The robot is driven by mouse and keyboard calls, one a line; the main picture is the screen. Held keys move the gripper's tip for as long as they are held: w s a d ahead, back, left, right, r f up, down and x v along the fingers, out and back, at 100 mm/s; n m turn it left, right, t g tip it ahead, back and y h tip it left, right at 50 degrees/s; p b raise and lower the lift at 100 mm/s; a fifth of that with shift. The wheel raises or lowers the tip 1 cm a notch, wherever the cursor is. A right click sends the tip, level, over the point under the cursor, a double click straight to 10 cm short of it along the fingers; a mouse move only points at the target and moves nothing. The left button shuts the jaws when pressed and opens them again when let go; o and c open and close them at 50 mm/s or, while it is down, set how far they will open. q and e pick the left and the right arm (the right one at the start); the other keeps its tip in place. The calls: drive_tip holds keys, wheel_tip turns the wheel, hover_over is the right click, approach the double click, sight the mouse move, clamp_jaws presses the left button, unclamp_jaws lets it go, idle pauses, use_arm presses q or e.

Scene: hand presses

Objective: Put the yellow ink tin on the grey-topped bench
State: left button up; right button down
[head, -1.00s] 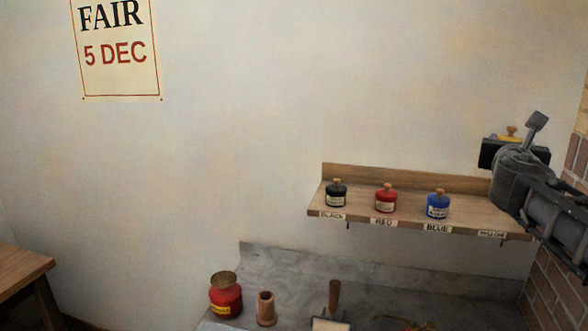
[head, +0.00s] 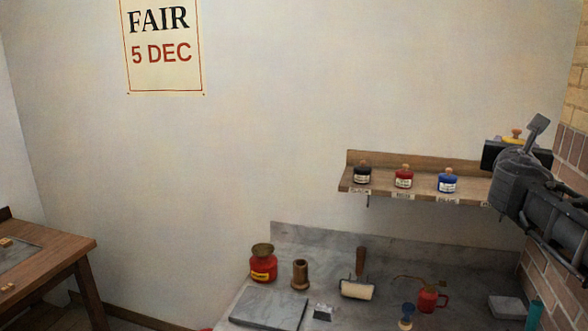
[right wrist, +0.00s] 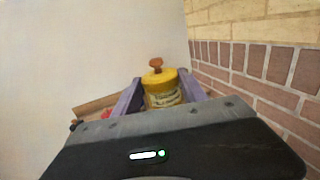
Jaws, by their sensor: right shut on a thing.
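The yellow ink tin (right wrist: 162,88) has a brown knob on its lid and a pale label. In the right wrist view it sits upright between the fingers of my right gripper (right wrist: 160,98). In the head view my right gripper (head: 514,150) is at the right, in front of the shelf's right end, and hides most of the tin; only a bit of yellow lid (head: 515,135) shows. The gripper is shut on the tin, held in the air. The grey-topped bench (head: 326,283) stands below the shelf. My left gripper is not in view.
The wooden shelf (head: 412,188) holds black (head: 362,176), red (head: 403,178) and blue (head: 447,182) tins. On the bench are a red can (head: 263,265), a brown pot (head: 300,275), a roller (head: 357,288), a slab (head: 268,308) and a red oil can (head: 428,300). A brick wall (head: 570,210) borders the right.

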wheel_tip(320, 180, down, 16)
drive_tip(key=w+d+m+g+h, duration=0.1)
drive_tip(key=d+m+g+h, duration=0.1)
drive_tip(key=m+g+h, duration=0.1)
drive_tip(key=a+f+m+g+h+b, duration=0.15)
drive_tip(key=a+f, duration=0.35)
drive_tip(key=f, duration=0.6)
drive_tip(key=a+f+m+g+h+b, duration=0.15)
drive_tip(key=a+f, duration=0.25)
drive_tip(key=f, duration=0.7)
drive_tip(key=s+a+f+g+b, duration=0.1)
drive_tip(key=s+a+f+b, duration=0.1)
drive_tip(key=s+a+f, duration=0.6)
drive_tip(key=s+a+f+g+b, duration=0.2)
drive_tip(key=s+a+f, duration=0.3)
drive_tip(key=f, duration=0.8)
drive_tip(key=s+a+r+n+t+y+b, duration=0.1)
drive_tip(key=a+n+t+y+b, duration=0.1)
drive_tip(key=a+t, duration=0.4)
drive_tip(key=shift+a+r+n+y+b, duration=0.25)
drive_tip(key=shift+a+n+y+b, duration=0.25)
drive_tip(key=shift+a, duration=0.7)
